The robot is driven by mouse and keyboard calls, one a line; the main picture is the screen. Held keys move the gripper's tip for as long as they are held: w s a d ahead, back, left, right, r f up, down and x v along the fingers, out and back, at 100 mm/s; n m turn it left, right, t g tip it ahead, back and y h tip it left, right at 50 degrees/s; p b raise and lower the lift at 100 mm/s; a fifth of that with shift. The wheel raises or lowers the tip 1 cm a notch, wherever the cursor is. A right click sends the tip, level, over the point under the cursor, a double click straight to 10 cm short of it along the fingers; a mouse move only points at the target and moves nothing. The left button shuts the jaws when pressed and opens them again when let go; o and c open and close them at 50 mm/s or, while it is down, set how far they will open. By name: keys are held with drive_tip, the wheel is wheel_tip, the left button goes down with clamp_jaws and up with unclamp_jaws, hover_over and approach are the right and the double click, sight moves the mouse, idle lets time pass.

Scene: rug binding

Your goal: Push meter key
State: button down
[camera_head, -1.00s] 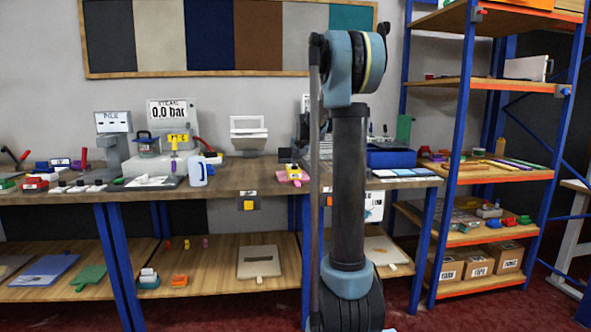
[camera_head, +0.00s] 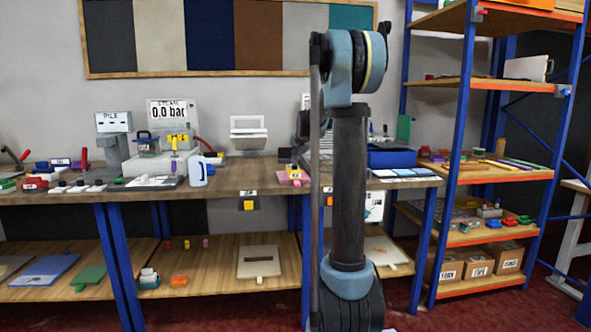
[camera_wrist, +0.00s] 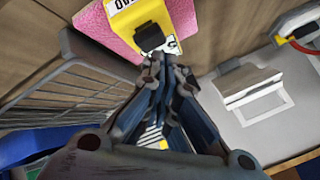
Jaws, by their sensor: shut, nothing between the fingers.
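A yellow meter (camera_wrist: 138,22) with a black key (camera_wrist: 150,36) and a white display lies on a pink piece (camera_wrist: 97,30) at the top of the wrist view. In the head view the pink piece with the yellow meter (camera_head: 294,173) lies on the workbench just left of my arm. My gripper (camera_wrist: 157,62) is shut and empty. Its fingertips are right by the black key at the meter's near end; I cannot tell whether they touch it.
A wire rack (camera_wrist: 70,85) stands close left of my gripper in the wrist view. A pale panelled device (camera_wrist: 255,92) stands to the right. In the head view, a white jug (camera_head: 197,171) and a steam gauge (camera_head: 168,112) stand further left on the workbench (camera_head: 235,178).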

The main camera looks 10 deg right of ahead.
drive_tip(key=shift+r, duration=0.25)
drive_tip(key=shift+r, duration=2.45)
